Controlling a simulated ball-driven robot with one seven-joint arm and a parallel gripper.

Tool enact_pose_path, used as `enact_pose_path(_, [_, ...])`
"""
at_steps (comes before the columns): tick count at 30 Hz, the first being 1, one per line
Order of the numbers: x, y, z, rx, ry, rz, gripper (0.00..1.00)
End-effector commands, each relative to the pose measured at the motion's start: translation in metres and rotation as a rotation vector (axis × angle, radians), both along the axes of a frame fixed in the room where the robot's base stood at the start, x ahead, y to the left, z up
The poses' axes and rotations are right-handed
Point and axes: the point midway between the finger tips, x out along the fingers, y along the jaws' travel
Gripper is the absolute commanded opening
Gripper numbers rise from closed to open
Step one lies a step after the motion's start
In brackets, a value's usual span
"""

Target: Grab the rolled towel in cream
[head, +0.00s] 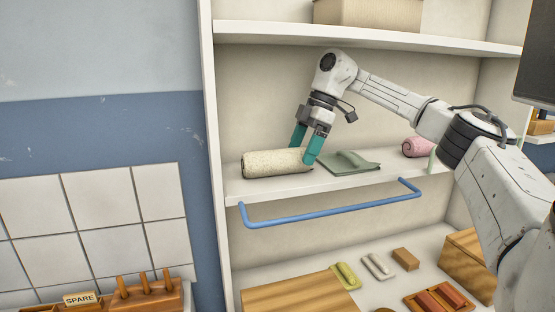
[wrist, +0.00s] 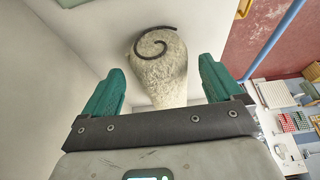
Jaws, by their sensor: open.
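The cream rolled towel (head: 272,163) lies on its side on the middle shelf (head: 290,187), near its left end, in the head view. In the wrist view its spiral end (wrist: 156,43) faces the camera, and its body runs down between the fingers. My gripper (head: 304,157) points down at the towel's right end. Its teal fingers are open, one on each side of the roll, and they also show in the wrist view (wrist: 160,85). Gaps show between the towel and both fingers there. I cannot tell how deep the fingers reach around it.
A folded green cloth (head: 347,162) lies just right of the towel, and a pink roll (head: 417,147) farther right. A blue rail (head: 330,208) runs along the shelf's front. The upper shelf (head: 370,38) is overhead. Several small items lie on the lower shelf (head: 345,302).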

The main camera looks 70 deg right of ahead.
Motion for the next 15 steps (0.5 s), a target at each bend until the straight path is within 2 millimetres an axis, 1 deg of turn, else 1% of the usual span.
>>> enact_pose_path(5, [0.011, 0.010, 0.002, 0.000, -0.001, 0.004, 0.93])
enact_pose_path(9, [0.029, 0.026, 0.002, 0.002, -0.001, 0.004, 0.93])
enact_pose_path(12, [0.033, 0.029, -0.013, 0.003, 0.002, 0.002, 0.93])
enact_pose_path(15, [0.036, 0.031, -0.023, 0.001, 0.000, 0.000, 0.93])
